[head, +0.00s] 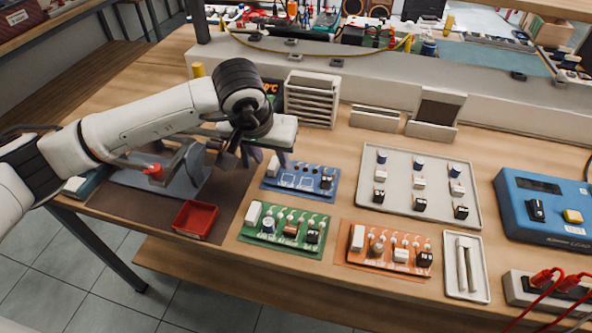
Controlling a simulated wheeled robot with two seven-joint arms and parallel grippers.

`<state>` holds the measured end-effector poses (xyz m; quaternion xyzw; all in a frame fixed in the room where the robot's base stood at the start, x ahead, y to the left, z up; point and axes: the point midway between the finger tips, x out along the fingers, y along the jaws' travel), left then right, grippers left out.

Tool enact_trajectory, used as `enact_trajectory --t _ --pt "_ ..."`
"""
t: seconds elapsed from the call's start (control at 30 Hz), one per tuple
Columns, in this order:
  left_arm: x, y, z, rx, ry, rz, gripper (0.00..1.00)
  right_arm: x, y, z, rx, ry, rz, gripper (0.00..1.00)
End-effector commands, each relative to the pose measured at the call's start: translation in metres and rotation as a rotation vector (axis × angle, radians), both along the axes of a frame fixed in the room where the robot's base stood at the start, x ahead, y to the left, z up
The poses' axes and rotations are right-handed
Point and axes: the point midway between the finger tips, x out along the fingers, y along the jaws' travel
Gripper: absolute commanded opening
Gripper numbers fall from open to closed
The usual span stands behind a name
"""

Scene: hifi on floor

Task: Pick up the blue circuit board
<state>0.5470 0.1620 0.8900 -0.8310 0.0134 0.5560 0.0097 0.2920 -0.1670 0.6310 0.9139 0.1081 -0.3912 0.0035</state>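The blue circuit board (301,180) lies flat on the wooden workbench, behind a green circuit board (284,226). It carries white outlined displays, small red parts and a dark block at its right end. My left gripper (257,160) hangs just behind and left of the blue board, pointing down. Its fingers are partly hidden by the wrist, so whether they are open or shut is unclear. No contact with the board can be made out. My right gripper is not in view.
An orange circuit board (385,248) lies to the front right. A grey parts tray (417,214), a blue device (548,212) and a small tray (466,267) lie further right. A red bin (195,220) stands front left. A white slotted rack (312,98) stands behind.

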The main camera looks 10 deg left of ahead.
Motion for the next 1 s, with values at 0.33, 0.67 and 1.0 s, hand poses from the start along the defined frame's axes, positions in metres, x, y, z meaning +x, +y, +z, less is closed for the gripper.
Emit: enact_trajectory --t 0.33,0.67,1.0 --pt "0.007 -0.001 -0.017 -0.002 -0.002 -0.002 0.36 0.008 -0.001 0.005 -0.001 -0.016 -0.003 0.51" --pt "0.007 -0.001 -0.017 -0.001 -0.001 0.000 0.00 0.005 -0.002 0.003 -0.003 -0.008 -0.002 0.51" --pt "0.008 -0.001 -0.008 -0.001 -0.005 0.000 0.00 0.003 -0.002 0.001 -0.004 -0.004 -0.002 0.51"
